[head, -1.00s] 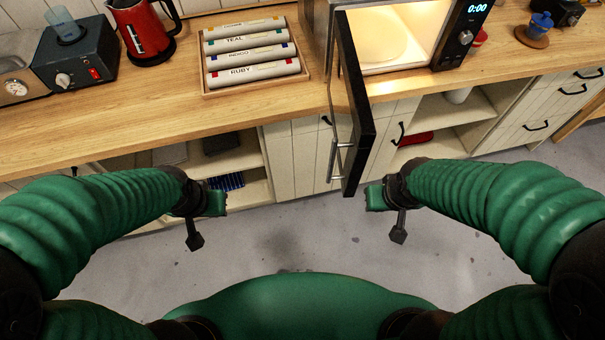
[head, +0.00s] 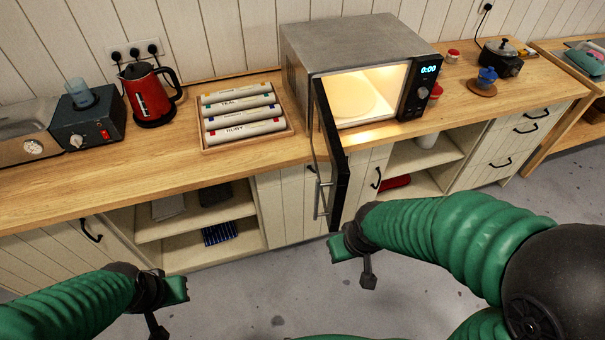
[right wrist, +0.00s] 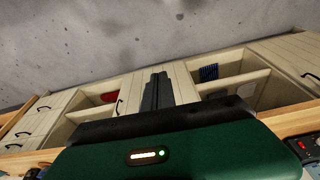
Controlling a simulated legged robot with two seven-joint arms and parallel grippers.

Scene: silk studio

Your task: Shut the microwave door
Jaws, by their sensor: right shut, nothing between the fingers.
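The grey microwave (head: 355,45) stands on the counter with its inside lit and a pale round plate (head: 352,97) within. Its black-edged door (head: 341,170) hangs wide open on the left side, jutting over the counter edge towards me. The door's metal handle (head: 321,198) is on its left-hand face. My right gripper (head: 368,282) is shut and empty, below and slightly right of the door's near end in the picture; contact cannot be made out. Its dark fingers also show in the right wrist view (right wrist: 156,90). My left gripper (head: 156,329) is at the lower left, partly cut off, away from the door.
A tray of labelled rolls (head: 243,125), a red kettle (head: 150,95) and a dark appliance (head: 90,120) stand left of the microwave. A blue cup (head: 487,76) and a dark pot (head: 498,55) are to its right. Open shelves lie below the counter (head: 110,170). The floor in front is clear.

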